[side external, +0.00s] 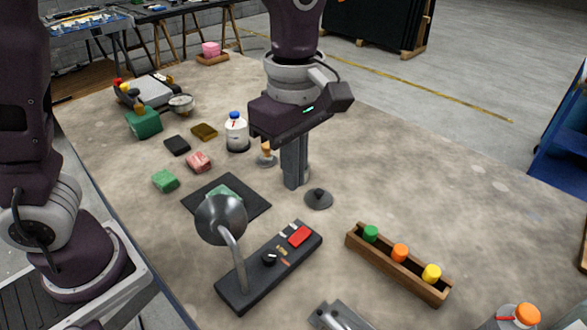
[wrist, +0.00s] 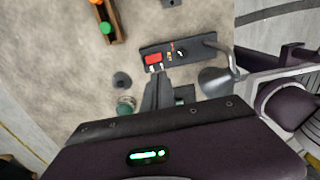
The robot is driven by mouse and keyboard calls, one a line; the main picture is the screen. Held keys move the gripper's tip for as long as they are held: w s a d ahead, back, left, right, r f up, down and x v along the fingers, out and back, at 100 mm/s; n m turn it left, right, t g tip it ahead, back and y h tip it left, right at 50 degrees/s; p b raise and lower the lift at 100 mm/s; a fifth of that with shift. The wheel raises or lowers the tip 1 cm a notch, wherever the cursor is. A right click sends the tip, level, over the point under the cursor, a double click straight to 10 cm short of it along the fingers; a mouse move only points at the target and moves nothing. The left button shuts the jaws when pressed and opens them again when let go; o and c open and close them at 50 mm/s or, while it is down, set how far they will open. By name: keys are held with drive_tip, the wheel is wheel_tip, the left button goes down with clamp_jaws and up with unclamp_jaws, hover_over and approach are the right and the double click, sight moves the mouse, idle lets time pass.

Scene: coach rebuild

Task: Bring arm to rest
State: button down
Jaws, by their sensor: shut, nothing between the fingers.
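My gripper (side external: 294,182) points straight down over the middle of the table, with its fingers together and nothing held. In the wrist view, my gripper (wrist: 161,77) is near the red button end of a black control box (wrist: 185,50). In the side view, that control box (side external: 262,277) lies in front of my gripper, with a grey lamp-like cone (side external: 221,218) on a bent stem. A small dark cone-shaped piece (side external: 318,198) stands just right of the fingertips. I cannot tell how high the fingertips are above the table.
A wooden tray (side external: 359,246) with green, orange and yellow pieces lies right. A black mat (side external: 251,207) with a green block is left. A white bottle (side external: 236,132), several small blocks and a green container (side external: 144,123) stand farther back. The table's right rear is clear.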

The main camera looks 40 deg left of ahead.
drive_tip(key=s+a+r+m+t, duration=0.3)
drive_tip(key=s+a+m, duration=0.35)
drive_tip(key=m, duration=0.25)
drive_tip(key=s+a+r+m+t, duration=0.2)
drive_tip(key=s+a+m+t, duration=0.1)
drive_tip(key=s+a+m, duration=0.4)
drive_tip(key=n+g, duration=0.4)
drive_tip(key=n, duration=1.2)
hover_over(304, 231)
drive_tip(key=s, duration=0.2)
wheel_tip(304, 231, down, 6)
drive_tip(key=f, duration=0.4)
drive_tip(key=w+f, duration=0.1)
drive_tip(key=f, duration=0.8)
drive_tip(key=shift+w, duration=0.3)
